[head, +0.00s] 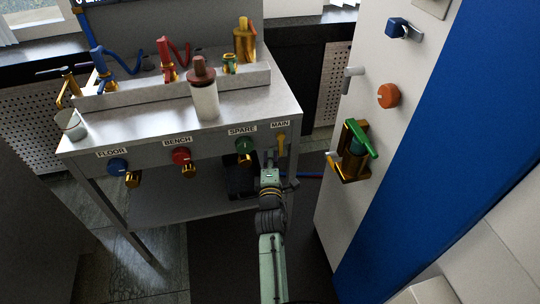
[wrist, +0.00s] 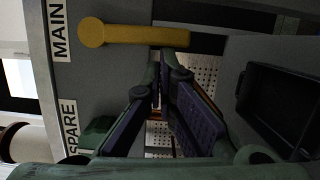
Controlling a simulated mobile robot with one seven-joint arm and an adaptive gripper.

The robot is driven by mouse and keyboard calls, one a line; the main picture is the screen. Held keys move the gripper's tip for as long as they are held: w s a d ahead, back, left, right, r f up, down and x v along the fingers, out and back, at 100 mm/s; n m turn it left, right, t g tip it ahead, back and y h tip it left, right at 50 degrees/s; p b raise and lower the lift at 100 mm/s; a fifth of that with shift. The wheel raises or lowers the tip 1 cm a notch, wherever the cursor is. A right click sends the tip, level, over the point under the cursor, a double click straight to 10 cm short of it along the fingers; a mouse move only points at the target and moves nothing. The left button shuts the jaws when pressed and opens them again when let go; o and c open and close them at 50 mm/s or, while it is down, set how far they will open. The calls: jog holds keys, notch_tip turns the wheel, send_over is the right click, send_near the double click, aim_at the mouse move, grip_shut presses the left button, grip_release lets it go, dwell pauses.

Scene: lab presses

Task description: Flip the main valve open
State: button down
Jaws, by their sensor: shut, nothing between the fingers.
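The main valve is a yellow lever (head: 281,146) on the front panel of the metal bench, under the MAIN label (head: 281,125). Its handle hangs straight down from its round pivot. In the wrist view the yellow handle (wrist: 145,36) runs across the top, beside the sideways MAIN label (wrist: 59,30). My gripper (head: 270,157) is in front of the panel, just left of the handle in the head view. In the wrist view my gripper's fingers (wrist: 163,80) are shut with nothing between them, close to the handle's free end. I cannot tell whether they touch it.
The green SPARE knob (head: 243,146) is close on the left, with red BENCH (head: 181,156) and blue FLOOR (head: 118,166) knobs farther left. A dark bin (wrist: 285,110) is below. A white cabinet (head: 345,130) with a green-handled valve (head: 358,140) stands on the right.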

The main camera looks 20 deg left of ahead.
aim_at(282, 153)
jog(key=shift+w+d+f+n+p, duration=0.2)
jog(key=shift+n+p, duration=0.15)
jog(key=shift+n, duration=0.15)
jog(key=d+n, duration=0.1)
jog(key=w+d+n+p, duration=0.1)
jog(key=n, duration=0.1)
jog(key=n+t+y+p, duration=0.1)
jog(key=n, duration=0.1)
jog(key=shift+w+d+f, duration=0.35)
jog(key=shift+w+d, duration=0.05)
jog(key=shift+w+d+r+n+y+b, duration=0.1)
jog(key=shift+w+d+n+y, duration=0.15)
jog(key=shift+n, duration=0.55)
jog(key=shift+w+d+r+n+y+b, duration=0.15)
jog(key=shift+d+n+y, duration=0.2)
jog(key=shift+n, duration=0.45)
jog(key=shift+w+d+f+n+y+b, duration=0.1)
jog(key=shift+w+d+n+y, duration=0.15)
jog(key=shift+n, duration=0.55)
jog(key=shift+d+r, duration=0.1)
